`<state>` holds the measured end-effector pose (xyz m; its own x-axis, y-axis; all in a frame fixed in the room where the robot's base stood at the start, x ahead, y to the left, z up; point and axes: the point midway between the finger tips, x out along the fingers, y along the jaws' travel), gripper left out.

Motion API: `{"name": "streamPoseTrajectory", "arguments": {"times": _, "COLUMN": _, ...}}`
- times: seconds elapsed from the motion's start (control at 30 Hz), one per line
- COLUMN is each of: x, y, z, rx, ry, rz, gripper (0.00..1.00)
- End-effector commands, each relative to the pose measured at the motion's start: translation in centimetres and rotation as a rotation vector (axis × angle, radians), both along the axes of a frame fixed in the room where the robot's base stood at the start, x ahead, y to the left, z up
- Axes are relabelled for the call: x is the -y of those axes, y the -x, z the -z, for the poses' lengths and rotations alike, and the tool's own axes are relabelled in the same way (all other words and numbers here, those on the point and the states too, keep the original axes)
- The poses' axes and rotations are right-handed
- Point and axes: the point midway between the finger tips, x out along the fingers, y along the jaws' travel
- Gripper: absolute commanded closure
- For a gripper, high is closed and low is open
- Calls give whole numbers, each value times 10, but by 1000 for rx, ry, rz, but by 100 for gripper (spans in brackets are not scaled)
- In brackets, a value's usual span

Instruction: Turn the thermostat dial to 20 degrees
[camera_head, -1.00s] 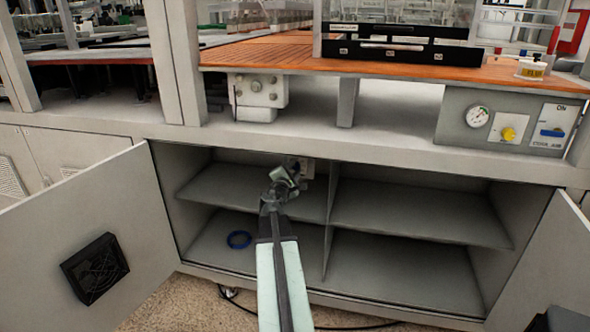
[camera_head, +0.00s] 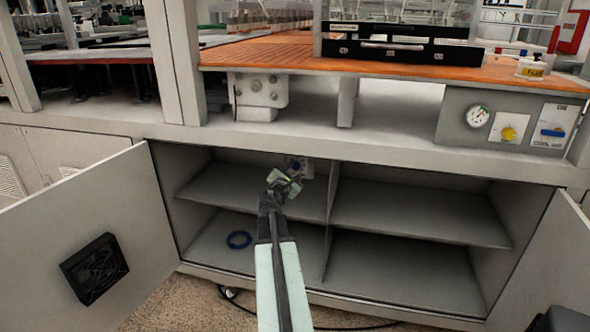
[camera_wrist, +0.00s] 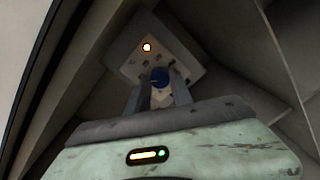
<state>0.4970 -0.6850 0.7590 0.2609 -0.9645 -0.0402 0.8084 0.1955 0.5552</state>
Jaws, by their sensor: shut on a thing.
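The thermostat is a pale box (camera_head: 308,169) on the cabinet's back wall, above the upper left shelf. In the wrist view the box (camera_wrist: 186,62) fills the upper middle, with a lit orange-white lamp (camera_wrist: 147,47). Its round blue dial (camera_wrist: 159,76) sits between my fingertips; the dial also shows as a small blue spot in the head view (camera_head: 295,164). My gripper (camera_head: 292,179) reaches in over the shelf, and in the wrist view my gripper (camera_wrist: 158,92) is shut on the dial. Scale marks and the dial's pointer are too small or hidden to read.
The upper left shelf (camera_head: 225,188) lies below my gripper, and a vertical divider (camera_head: 331,215) stands close to its right. Open doors (camera_head: 85,220) stand at both sides.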

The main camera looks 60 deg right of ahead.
Motion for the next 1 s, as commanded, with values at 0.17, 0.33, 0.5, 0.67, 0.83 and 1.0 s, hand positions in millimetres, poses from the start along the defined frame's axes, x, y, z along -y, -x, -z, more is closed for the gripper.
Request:
{"name": "streamPoseTrajectory", "arguments": {"times": 0.17, "x": -1, "y": -6, "z": -1, "rx": -2, "ry": 3, "rz": -14, "gripper": 100}}
{"name": "streamPoseTrajectory", "arguments": {"times": 0.33, "x": -1, "y": -5, "z": -1, "rx": -1, "ry": 2, "rz": -12, "gripper": 52}}
{"name": "streamPoseTrajectory", "arguments": {"times": 0.5, "x": 0, "y": -3, "z": -1, "rx": 0, "ry": 1, "rz": -9, "gripper": 52}}
{"name": "streamPoseTrajectory", "arguments": {"times": 0.67, "x": -4, "y": -1, "z": -1, "rx": 1, "ry": 1, "rz": -7, "gripper": 52}}
{"name": "streamPoseTrajectory", "arguments": {"times": 0.83, "x": -28, "y": 6, "z": -2, "rx": 1, "ry": 1, "rz": -7, "gripper": 52}}
{"name": "streamPoseTrajectory", "arguments": {"times": 1.0, "x": -62, "y": 13, "z": -3, "rx": 0, "ry": 2, "rz": -10, "gripper": 52}}
